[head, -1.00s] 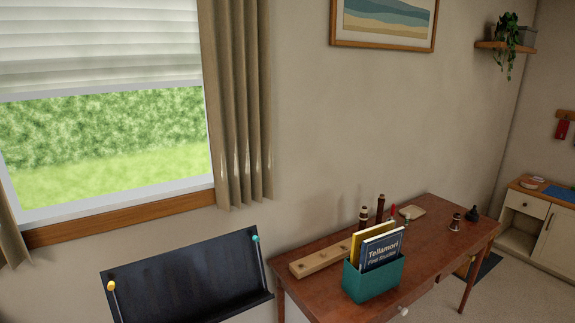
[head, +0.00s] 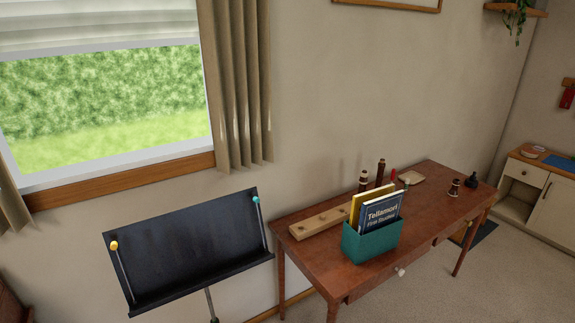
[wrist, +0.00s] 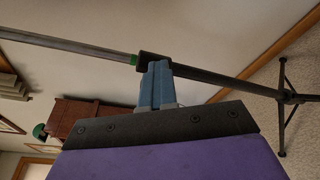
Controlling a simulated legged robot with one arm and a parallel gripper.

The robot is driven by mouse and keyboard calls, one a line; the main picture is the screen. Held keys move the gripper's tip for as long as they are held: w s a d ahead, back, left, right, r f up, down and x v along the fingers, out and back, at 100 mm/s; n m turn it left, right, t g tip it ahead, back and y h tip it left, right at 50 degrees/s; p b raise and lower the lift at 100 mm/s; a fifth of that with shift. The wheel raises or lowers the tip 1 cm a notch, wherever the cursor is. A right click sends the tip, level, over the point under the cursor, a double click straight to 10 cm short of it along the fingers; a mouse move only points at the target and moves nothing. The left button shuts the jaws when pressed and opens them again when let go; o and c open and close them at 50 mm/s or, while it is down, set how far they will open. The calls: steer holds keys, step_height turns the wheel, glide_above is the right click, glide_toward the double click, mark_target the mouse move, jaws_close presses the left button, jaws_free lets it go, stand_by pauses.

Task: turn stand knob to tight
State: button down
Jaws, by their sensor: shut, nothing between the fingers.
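The music stand shows in the head view as a black tilted desk (head: 190,245) with a yellow-tipped and a teal-tipped arm, on a thin pole (head: 210,300). In the wrist view the pole (wrist: 75,42) runs across the picture to the tripod legs (wrist: 283,115). A black collar (wrist: 150,57) with a green part (wrist: 133,60) at its edge sits on the pole. My gripper (wrist: 158,66) is shut and empty, its blue fingers ending at the collar. I cannot tell whether they touch it. A separate knob cannot be made out. My gripper is outside the head view.
A wooden desk (head: 330,275) stands right of the stand, with a teal book box (head: 372,243) and a wooden rack (head: 320,221) on it. A window and curtain (head: 238,90) are behind. Carpet (head: 420,300) is clear in front of the desk. A red-brown piece of furniture (wrist: 85,112) shows in the wrist view.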

steer(key=p+v, duration=0.1)
steer(key=v, duration=0.5)
steer(key=shift+s+a+f+p, duration=0.25)
steer(key=shift+f+p, duration=0.05)
steer(key=shift+p, duration=0.05)
steer(key=shift+w, duration=0.1)
